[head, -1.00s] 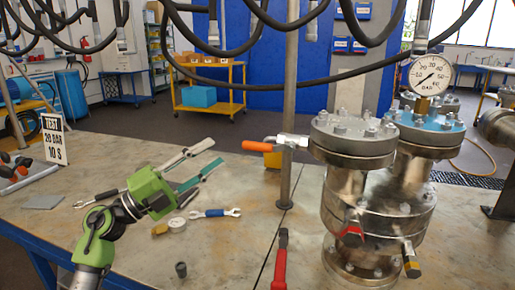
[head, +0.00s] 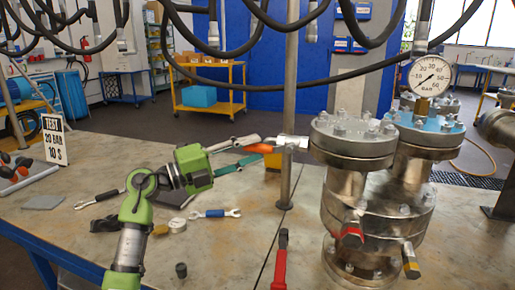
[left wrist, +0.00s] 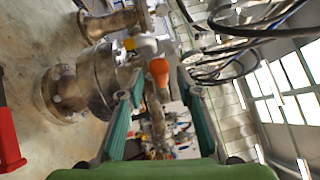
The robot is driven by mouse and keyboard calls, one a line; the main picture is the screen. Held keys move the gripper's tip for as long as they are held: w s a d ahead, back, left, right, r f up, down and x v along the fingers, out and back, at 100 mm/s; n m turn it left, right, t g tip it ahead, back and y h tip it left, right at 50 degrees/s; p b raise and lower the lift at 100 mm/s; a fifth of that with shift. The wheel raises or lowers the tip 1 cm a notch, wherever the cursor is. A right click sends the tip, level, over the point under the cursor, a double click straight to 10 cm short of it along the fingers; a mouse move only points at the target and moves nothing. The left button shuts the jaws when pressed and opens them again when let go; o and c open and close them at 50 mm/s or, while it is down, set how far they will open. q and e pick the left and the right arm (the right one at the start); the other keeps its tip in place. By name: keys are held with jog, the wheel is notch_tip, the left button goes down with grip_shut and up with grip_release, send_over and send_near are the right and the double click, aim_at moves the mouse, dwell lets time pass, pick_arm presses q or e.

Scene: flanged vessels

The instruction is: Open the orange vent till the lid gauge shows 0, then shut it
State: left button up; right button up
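The orange vent handle (head: 260,148) points left from a silver valve on the left side of the steel vessel (head: 345,198). My left gripper (head: 250,150) is open, its two fingers apart around the free end of the handle. In the left wrist view the orange handle (left wrist: 159,72) shows ahead, between the lines of the two green-padded fingers (left wrist: 158,115); I cannot tell whether they touch it. The round lid gauge (head: 432,76) stands on the blue lid (head: 425,122); its dark needle seems to point to the lower left, but the exact reading is too small to tell. My right gripper is out of view.
A red handle (head: 351,236) and a yellow-black handle (head: 410,262) stick out low on the vessel. A red-handled tool (head: 281,258), a blue wrench (head: 215,213) and a "TEST 20 BAR 10 S" sign (head: 54,142) are on the table. A thin post (head: 290,100) rises behind the valve.

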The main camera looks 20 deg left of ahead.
pick_arm(q)
jog(key=shift+x, duration=1.2)
grip_shut()
jog(key=shift+f, duration=0.2)
